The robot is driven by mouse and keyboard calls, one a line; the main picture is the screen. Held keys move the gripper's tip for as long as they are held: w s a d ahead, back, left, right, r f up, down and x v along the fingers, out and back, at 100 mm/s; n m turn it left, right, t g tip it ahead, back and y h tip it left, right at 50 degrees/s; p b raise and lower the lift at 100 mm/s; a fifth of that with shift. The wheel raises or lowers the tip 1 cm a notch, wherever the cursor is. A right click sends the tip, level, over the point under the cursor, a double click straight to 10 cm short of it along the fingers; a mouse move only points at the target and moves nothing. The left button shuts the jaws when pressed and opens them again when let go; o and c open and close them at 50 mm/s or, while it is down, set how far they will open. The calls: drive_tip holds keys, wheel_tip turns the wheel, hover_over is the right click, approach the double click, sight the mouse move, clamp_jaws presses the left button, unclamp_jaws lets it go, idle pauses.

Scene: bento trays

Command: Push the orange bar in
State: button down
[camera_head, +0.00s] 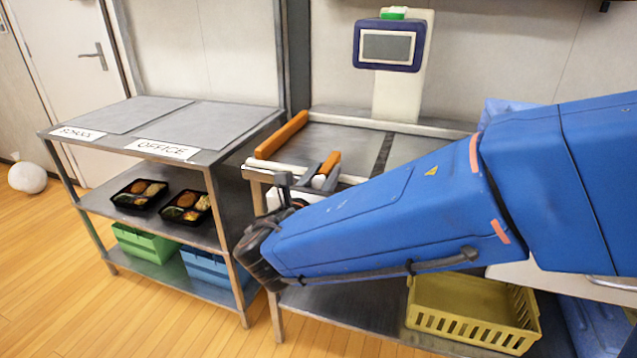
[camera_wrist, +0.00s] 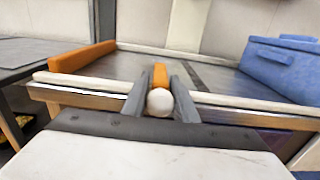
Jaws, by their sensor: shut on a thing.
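A short orange bar with a white rounded end (camera_wrist: 159,100) lies between the two grey fingers of my gripper (camera_wrist: 161,90), which is shut on it. The bar points away from me over the front rail of the machine's table. In the head view my gripper (camera_head: 308,180) is at the table's front left corner, and the bar is partly hidden by the fingers. A second, longer orange bar (camera_head: 282,136) runs along the left edge of the machine's top; it also shows in the wrist view (camera_wrist: 82,56).
A screen (camera_head: 390,46) stands on a white column behind the machine. On the left, a shelf has SCHOOL and OFFICE labels (camera_head: 168,149) and two filled bento trays (camera_head: 186,207). A blue box (camera_wrist: 280,65) is at the right of the table. A yellow crate (camera_head: 470,322) sits below.

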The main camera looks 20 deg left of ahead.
drive_tip(key=shift+w+r, duration=0.1)
drive_tip(key=shift+w, duration=1)
drive_tip(key=c, duration=1.5)
unclamp_jaws()
drive_tip(key=shift+w, duration=0.1)
drive_tip(key=shift+o, duration=0.2)
drive_tip(key=s+a, duration=0.1)
drive_tip(key=s, duration=1.6)
drive_tip(key=shift+s, duration=0.2)
